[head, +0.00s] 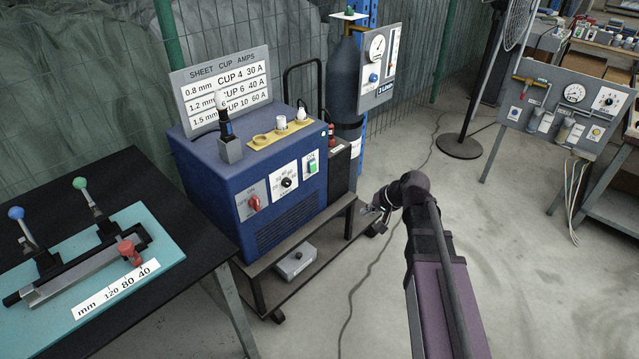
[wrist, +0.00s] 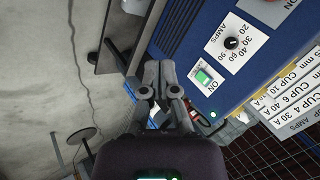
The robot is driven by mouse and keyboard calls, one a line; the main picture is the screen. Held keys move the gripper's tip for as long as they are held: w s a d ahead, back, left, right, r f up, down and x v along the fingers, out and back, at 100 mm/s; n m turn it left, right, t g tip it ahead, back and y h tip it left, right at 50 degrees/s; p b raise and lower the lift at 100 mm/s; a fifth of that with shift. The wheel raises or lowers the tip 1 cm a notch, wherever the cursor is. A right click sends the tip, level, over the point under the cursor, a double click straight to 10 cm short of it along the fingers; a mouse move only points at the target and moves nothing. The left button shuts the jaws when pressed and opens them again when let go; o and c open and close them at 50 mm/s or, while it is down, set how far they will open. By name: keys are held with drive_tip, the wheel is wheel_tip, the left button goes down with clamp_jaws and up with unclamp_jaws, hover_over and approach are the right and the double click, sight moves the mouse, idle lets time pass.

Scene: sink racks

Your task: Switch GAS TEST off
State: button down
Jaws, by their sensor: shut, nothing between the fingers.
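A blue welding unit (head: 262,170) stands on a cart. A green rocker switch (head: 312,166) sits on a small white plate at the right end of its front panel. It also shows lit green in the wrist view (wrist: 203,77), with ON printed beside it. I cannot read the words GAS TEST on any plate. My gripper (head: 372,211) is shut and empty, out in front of the unit, to the right of and below the switch in the head view. In the wrist view my closed fingertips (wrist: 160,66) appear just left of the switch, apart from it.
A dial (head: 287,183) and a red rotary knob (head: 254,203) share the panel. A gas cylinder with a gauge board (head: 379,70) stands behind. A black table (head: 150,180) with a lever jig is at left.

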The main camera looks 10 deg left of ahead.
sight(314, 169)
drive_tip(key=w+a+f+m+t+y+b, duration=0.3)
drive_tip(key=w+b, duration=0.5)
drive_tip(key=w, duration=0.1)
drive_tip(key=w+a+f+m+t+y+b, duration=0.2)
drive_tip(key=w+f+m+t+y+b, duration=0.1)
drive_tip(key=w+b, duration=0.5)
drive_tip(key=shift+w+a+t+b, duration=0.3)
drive_tip(key=shift+w+a+b, duration=0.1)
drive_tip(key=shift+w, duration=0.5)
drive_tip(key=b+x, duration=0.2)
drive_tip(key=x, duration=1.2)
drive_tip(key=shift+a+r, duration=0.15)
